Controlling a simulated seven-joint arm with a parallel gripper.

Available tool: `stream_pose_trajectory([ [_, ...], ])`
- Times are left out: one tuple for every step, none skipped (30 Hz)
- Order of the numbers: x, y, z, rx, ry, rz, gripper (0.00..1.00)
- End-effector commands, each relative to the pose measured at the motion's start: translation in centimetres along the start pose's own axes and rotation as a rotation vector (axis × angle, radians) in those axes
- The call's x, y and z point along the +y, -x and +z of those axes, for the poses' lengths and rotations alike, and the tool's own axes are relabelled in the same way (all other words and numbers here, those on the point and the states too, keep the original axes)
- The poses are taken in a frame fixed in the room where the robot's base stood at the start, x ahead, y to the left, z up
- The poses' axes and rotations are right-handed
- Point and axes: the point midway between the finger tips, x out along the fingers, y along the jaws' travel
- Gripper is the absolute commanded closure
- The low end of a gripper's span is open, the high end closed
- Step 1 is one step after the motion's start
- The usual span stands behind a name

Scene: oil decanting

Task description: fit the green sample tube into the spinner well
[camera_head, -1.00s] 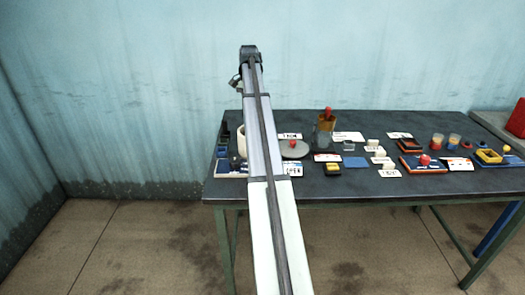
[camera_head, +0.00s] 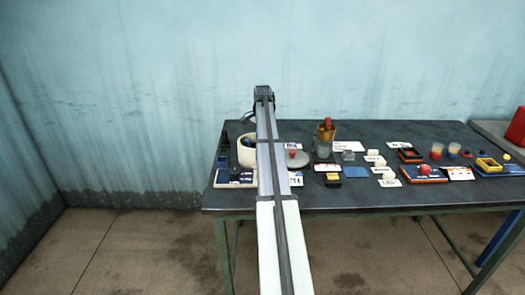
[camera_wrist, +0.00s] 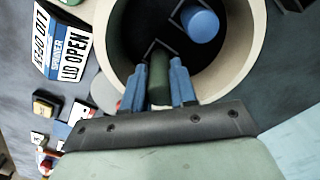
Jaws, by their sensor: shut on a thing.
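In the wrist view my gripper (camera_wrist: 158,68) has its blue fingers shut on the green sample tube (camera_wrist: 160,82). They are over the spinner (camera_wrist: 252,45), a cream round drum with a dark open inside. A blue tube (camera_wrist: 201,25) sits in the spinner beside a thin square outline. Another thin angled outline shows at the far end of the green tube, where the well probably is. I cannot tell whether the tube's end is inside it. In the head view the spinner (camera_head: 246,151) stands at the table's left end, partly behind my arm, which hides the gripper.
A card reading "LID OPEN" and "SPINNER" (camera_wrist: 64,42) lies beside the spinner. A grey round disc with a red knob (camera_head: 299,158) lies right of my arm. Several cups, cards and small trays fill the table (camera_head: 400,199) further right. Its front edge is mostly clear.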

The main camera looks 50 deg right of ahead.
Motion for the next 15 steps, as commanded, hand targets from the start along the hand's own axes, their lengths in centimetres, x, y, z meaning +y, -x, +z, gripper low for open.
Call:
stream_pose_trajectory([
  [0.0, -0.5, 0.0, -0.001, 0.000, 0.001, 1.00],
  [0.0, -0.8, 0.0, -0.001, 0.000, 0.001, 1.00],
  [0.1, -1.3, 0.0, -0.001, 0.000, 0.001, 1.00],
  [0.1, -1.6, 0.0, -0.001, 0.000, 0.001, 1.00],
  [0.1, -1.8, 0.1, -0.001, 0.000, 0.001, 1.00],
  [0.1, -2.1, 0.1, -0.001, 0.000, 0.001, 1.00],
  [0.1, -2.2, 0.0, -0.001, 0.000, 0.001, 1.00],
  [0.0, -2.3, 0.0, -0.001, 0.000, 0.001, 1.00],
  [0.0, -2.3, 0.0, 0.000, 0.000, 0.000, 1.00],
  [0.0, -2.3, 0.0, 0.000, 0.000, 0.000, 1.00],
  [0.0, -2.3, 0.0, 0.000, 0.000, 0.000, 1.00],
  [0.0, -2.3, 0.0, 0.000, 0.000, 0.000, 1.00],
  [0.0, -2.3, 0.0, 0.000, 0.000, 0.000, 1.00],
  [0.0, -2.3, 0.0, 0.000, 0.000, 0.000, 1.00],
  [0.0, -2.3, 0.0, 0.000, 0.000, 0.000, 1.00],
])
